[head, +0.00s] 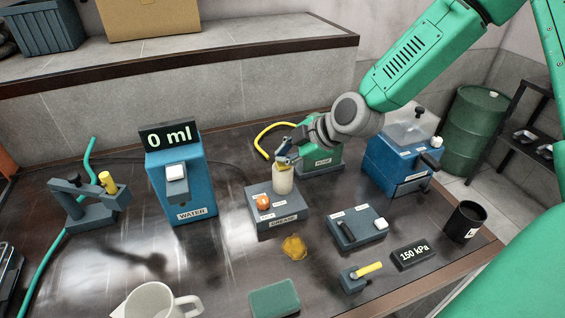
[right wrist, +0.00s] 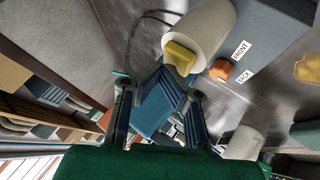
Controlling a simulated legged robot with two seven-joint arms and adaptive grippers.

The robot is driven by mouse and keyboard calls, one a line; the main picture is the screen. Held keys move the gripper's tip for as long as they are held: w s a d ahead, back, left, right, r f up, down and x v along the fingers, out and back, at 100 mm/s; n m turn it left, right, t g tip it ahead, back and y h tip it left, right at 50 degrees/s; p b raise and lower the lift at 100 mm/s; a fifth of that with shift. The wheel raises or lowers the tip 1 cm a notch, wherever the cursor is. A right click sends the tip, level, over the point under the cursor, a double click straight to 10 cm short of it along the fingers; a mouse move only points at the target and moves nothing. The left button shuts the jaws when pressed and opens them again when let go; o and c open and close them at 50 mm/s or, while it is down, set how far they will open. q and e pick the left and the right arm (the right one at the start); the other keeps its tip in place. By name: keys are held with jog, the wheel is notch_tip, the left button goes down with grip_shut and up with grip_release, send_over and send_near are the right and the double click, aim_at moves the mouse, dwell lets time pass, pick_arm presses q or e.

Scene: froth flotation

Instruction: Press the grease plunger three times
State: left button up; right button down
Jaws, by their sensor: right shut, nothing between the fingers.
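The grease unit is a grey box (head: 283,216) labelled GREASE, near the middle of the bench. A cream cylinder (head: 282,182) stands upright on it, with a yellow top part, and an orange knob (head: 263,202) sits in front. My right gripper (head: 286,158) is shut and empty, pointing down just above the cylinder. In the right wrist view, the yellow top part (right wrist: 181,57) of the cream cylinder (right wrist: 207,28) is right beside the fingertips. I cannot tell whether they touch. My left gripper is not in view.
A blue water dispenser (head: 178,195) reading 0 ml stands left of the grease unit. A green box (head: 320,167) is behind, a blue machine (head: 385,163) to the right. A grey switch box (head: 357,228), a white mug (head: 152,302) and a yellow-brown blob (head: 294,247) are in front.

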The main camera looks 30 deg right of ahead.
jog(key=shift+f+b, duration=0.3)
jog(key=shift+f, duration=0.15)
jog(key=shift+r, duration=0.1)
dwell(0.5)
jog(key=shift+r+p, duration=0.8)
jog(key=shift+r, duration=0.1)
notch_tip(320, 180, up, 5)
jog(key=p, duration=0.4)
dwell(1.6)
